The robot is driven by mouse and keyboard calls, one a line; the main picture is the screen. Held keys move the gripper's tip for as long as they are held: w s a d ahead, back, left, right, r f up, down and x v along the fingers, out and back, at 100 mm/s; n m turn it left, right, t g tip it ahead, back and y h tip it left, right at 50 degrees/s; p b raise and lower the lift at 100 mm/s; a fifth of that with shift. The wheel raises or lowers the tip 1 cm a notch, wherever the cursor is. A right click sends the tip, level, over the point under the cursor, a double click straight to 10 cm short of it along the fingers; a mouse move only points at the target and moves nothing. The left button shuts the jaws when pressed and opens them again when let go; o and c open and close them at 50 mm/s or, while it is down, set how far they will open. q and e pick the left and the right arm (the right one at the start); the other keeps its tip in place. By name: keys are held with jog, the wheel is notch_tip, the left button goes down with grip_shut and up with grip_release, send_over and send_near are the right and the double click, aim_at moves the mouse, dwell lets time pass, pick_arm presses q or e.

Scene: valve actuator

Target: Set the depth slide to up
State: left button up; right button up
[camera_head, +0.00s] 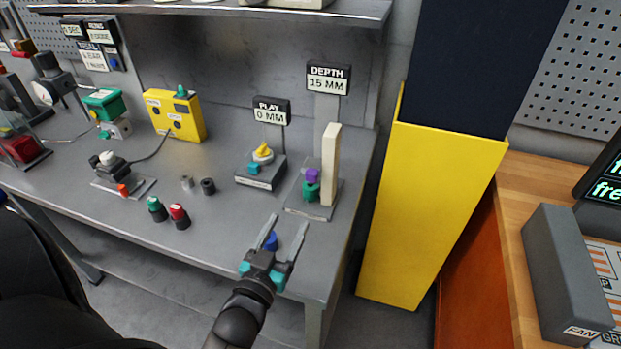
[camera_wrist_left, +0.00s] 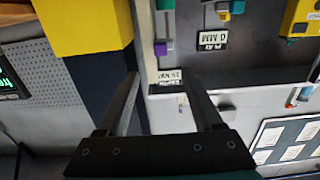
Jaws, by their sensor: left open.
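The depth slide stands at the right end of the grey bench, with a purple block (camera_head: 312,175) above a green part (camera_head: 310,192) beside a tall cream post (camera_head: 330,165). The sign (camera_head: 328,78) above it reads DEPTH 15 MM. In the left wrist view, the purple block (camera_wrist_left: 160,48) and the upside-down sign (camera_wrist_left: 168,80) show beyond my fingers. My left gripper (camera_head: 286,224) is open and empty at the bench's front edge, in front of the slide and apart from it. A blue knob (camera_head: 271,241) shows between its fingers. My right gripper is not in view.
The PLAY unit (camera_head: 261,172) with a yellow knob stands left of the slide. Green and red buttons (camera_head: 178,216) and a yellow box (camera_head: 176,115) are further left. A tall yellow cabinet (camera_head: 432,200) stands right of the bench. A shelf (camera_head: 230,10) overhangs the back.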

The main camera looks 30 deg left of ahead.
aim_at(310, 178)
pick_arm(q)
jog(key=x, duration=1.5)
jog(key=shift+w+r+b, duration=0.1)
jog(key=shift+r+b, duration=0.2)
grip_shut()
dwell(1.0)
